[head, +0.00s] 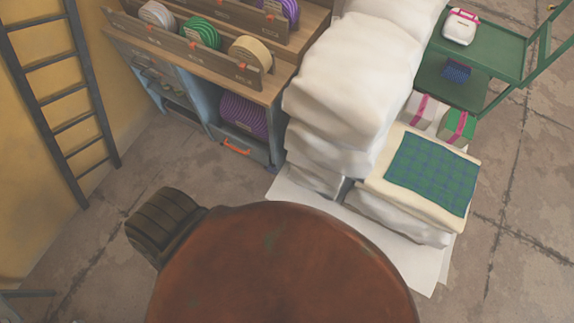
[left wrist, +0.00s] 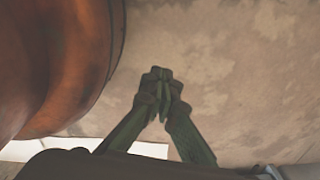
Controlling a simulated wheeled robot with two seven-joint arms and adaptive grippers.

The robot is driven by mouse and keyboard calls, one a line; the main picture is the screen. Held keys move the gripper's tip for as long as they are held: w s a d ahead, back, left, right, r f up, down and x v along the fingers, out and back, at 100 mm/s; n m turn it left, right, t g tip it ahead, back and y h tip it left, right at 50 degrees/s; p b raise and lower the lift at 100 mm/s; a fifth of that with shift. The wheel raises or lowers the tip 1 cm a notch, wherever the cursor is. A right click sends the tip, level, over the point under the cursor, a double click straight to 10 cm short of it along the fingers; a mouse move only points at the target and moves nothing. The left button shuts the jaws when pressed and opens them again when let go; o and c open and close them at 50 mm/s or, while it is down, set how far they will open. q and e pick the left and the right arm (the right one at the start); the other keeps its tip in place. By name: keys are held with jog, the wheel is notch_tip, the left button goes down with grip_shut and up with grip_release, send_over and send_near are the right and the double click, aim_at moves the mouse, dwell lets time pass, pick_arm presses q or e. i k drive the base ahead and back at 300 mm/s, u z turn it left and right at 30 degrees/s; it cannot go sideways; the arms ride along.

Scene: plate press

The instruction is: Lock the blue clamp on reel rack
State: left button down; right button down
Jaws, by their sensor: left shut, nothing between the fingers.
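The reel rack (head: 185,62) stands at the upper left in the head view, a wooden-topped bench with blue-grey sides. A white reel (head: 158,15), a green reel (head: 201,33) and a cream reel (head: 249,53) sit behind its front board (head: 180,44). Small orange clamps show on the boards; I cannot make out a blue clamp. My left gripper (left wrist: 161,78) shows only in the left wrist view. Its green fingers are together and empty, over bare floor, apart from the rack. My right gripper is not in view.
Stacked white bundles (head: 355,75) stand right of the rack. A plaid cloth (head: 432,174) lies on a cream pile beside them. A green cart (head: 490,45) is at upper right, a dark ladder (head: 67,90) at left. Floor (head: 130,170) before the rack is clear.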

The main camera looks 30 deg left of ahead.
aim_at(271, 170)
jog(key=z, duration=0.1)
jog(key=k, duration=0.4)
jog(key=u, duration=1.25)
